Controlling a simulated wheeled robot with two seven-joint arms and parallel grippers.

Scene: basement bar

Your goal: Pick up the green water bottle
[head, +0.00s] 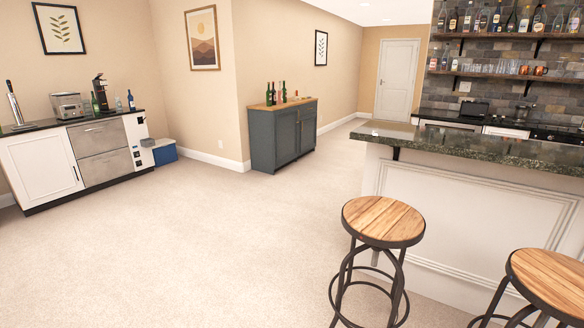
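No bottle in view can be told for sure as the green water bottle. On the left counter, a small dark green bottle (96,104) stands next to a black coffee maker (101,94), and a blue bottle (131,101) stands farther right. Several slim bottles, some of them green (269,95), stand on the wooden top of a grey cabinet (262,141) at the far wall. All are small and far off. Neither of my grippers is in view.
Two round wooden stools (384,220) (551,277) stand in front of the bar (470,215) at right. Shelves (520,76) behind it hold many bottles and glasses. A blue cooler (164,152) sits beside the left counter (42,166). Open carpet (180,240) fills the middle and left.

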